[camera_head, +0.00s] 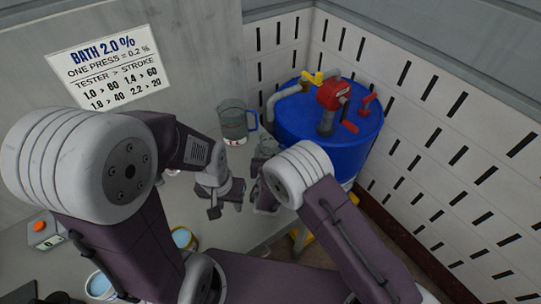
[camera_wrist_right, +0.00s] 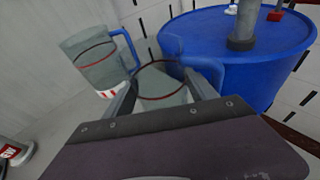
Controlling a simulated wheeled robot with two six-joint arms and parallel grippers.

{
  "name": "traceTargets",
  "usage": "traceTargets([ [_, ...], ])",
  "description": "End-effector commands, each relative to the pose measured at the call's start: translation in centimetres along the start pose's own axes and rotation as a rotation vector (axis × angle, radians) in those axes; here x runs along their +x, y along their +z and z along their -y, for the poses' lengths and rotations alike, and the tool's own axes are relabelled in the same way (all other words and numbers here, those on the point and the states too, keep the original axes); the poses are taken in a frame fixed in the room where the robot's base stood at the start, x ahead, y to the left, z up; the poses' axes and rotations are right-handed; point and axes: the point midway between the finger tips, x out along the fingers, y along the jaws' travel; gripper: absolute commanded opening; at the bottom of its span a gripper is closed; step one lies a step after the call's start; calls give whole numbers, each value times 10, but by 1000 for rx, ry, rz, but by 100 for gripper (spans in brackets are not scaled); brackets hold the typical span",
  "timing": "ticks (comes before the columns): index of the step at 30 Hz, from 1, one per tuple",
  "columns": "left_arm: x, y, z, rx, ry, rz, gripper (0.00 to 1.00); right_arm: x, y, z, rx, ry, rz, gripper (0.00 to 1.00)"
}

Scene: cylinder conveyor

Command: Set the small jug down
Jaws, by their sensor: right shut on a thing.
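The small jug (camera_wrist_right: 160,88), clear with a dark red line around it, is between the fingers of my right gripper (camera_wrist_right: 160,98), which is shut on it. In the head view the jug (camera_head: 267,145) is partly hidden behind my right gripper (camera_head: 262,178). Its base is hidden, so I cannot tell whether it touches the table. A larger clear jug (camera_head: 233,125) with a blue handle stands upright just left of it; it also shows in the right wrist view (camera_wrist_right: 93,60). My left gripper (camera_head: 226,202) is open and empty over the table.
A blue drum (camera_head: 310,135) with a red hand pump (camera_head: 333,95) stands right of the jugs. A yellow-rimmed cup (camera_head: 184,238), a cup of blue liquid (camera_head: 100,285) and a device with an orange button (camera_head: 39,227) are at lower left. A wall stands behind.

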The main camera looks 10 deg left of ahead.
Motion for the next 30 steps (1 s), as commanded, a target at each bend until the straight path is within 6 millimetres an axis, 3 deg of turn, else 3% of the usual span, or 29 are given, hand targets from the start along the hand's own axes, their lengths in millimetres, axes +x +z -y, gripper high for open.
traceTargets([
  [3,-5,-1,0,0,0,0,36,6,-21,1,-3,-1,-3,24],
  [6,-6,-1,0,0,0,0,36,9,-29,1,-1,-1,-1,24],
  [17,1,0,0,0,0,0,36,10,-35,1,0,0,0,24],
  [18,-1,0,0,0,0,0,36,10,-33,1,0,0,0,74],
  [20,-1,0,0,0,0,0,36,10,-33,1,0,0,-1,87],
  [30,-8,-1,0,0,0,0,36,8,-27,1,0,0,0,87],
])
